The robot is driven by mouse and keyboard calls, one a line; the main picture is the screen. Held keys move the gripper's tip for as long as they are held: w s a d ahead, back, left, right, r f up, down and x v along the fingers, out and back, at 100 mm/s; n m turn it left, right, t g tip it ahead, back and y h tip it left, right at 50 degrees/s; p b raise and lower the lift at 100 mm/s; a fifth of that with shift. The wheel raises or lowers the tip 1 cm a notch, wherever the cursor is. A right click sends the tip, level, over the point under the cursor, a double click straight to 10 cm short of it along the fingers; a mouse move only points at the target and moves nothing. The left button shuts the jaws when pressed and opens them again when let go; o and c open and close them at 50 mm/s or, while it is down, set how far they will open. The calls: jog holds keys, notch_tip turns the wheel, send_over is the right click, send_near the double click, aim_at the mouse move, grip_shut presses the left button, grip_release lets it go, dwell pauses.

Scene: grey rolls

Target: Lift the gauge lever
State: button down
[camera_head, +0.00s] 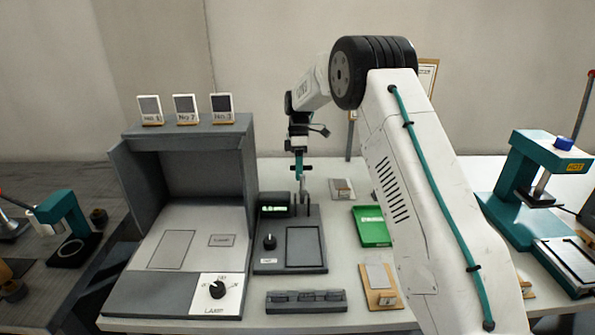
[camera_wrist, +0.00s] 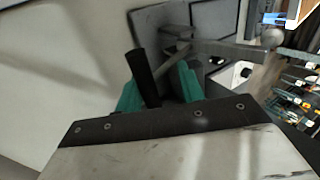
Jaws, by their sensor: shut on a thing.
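The gauge (camera_head: 290,248) is a dark grey unit on the white table, with a black knob, a small lit green display and a flat plate. My gripper (camera_head: 301,178) points down over its back edge, at a thin metal part that rises there. In the wrist view my gripper (camera_wrist: 158,90) has teal fingers shut around the gauge lever. The lever's black handle (camera_wrist: 143,77) sticks up between the fingers. A grey metal bar (camera_wrist: 215,50) runs right from near the fingers toward a round metal end. The exact contact is partly hidden by the fingers.
A grey open-fronted light booth (camera_head: 190,170) stands left of the gauge, with three sample cards on top. A green box (camera_head: 371,226) and small wooden-based holders (camera_head: 380,285) lie to the right. A dark grey rack (camera_head: 306,301) lies in front. A teal press (camera_head: 535,170) stands far right.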

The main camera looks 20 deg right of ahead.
jog(key=c, duration=1.4)
grip_release()
jog(key=shift+s+d+f, duration=0.1)
jog(key=shift+f, duration=0.55)
jog(key=shift+o, duration=0.2)
jog(key=shift+r, duration=0.1)
jog(key=v, duration=0.8)
jog(key=shift+r, duration=0.15)
